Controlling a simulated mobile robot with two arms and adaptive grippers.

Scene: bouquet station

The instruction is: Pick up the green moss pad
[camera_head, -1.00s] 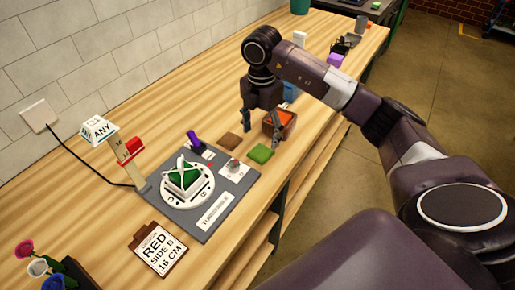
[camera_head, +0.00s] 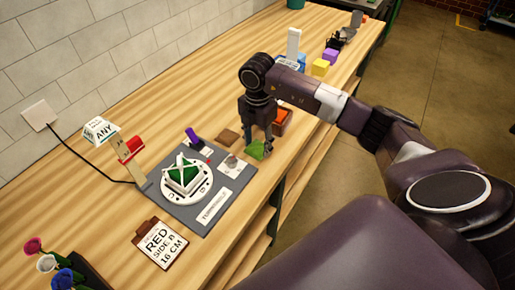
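The green moss pad (camera_head: 254,150) lies on the wooden table, just beyond the grey board's upper right corner. My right gripper (camera_head: 257,146) points down over it, with a finger on either side. The right finger hides part of the pad, and the visible part looks like a triangle. I cannot tell whether the fingers press on the pad or whether it is lifted. My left gripper is not in view.
A brown pad (camera_head: 228,137) lies left of the gripper, and an orange-red block (camera_head: 281,120) is close behind it. The grey board (camera_head: 200,215) holds a white turntable (camera_head: 207,194) with a green block. Yellow (camera_head: 320,67) and purple (camera_head: 330,54) blocks stand farther back.

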